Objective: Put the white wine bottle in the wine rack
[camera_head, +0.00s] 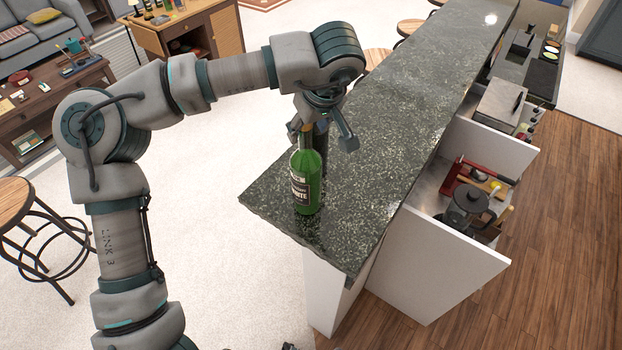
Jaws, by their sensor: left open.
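A green bottle (304,186) with a dark label and pale lettering stands upright near the front left end of the dark stone counter (385,130). I cannot tell from the label whether it is the white wine. My left gripper (324,135) is open, reaching down just behind and above the bottle's neck. One finger is right of the neck; the other is partly hidden near it. A dark upright shape directly behind the bottle is mostly hidden, and I cannot tell what it is. I cannot make out a wine rack.
Below the counter's right side is a lower white unit (432,262) with a dark pot-like appliance (467,207) and a red item. The counter beyond the bottle is clear. Stools (28,205) stand left. A wooden cabinet (190,30) with bottles on top is at the back.

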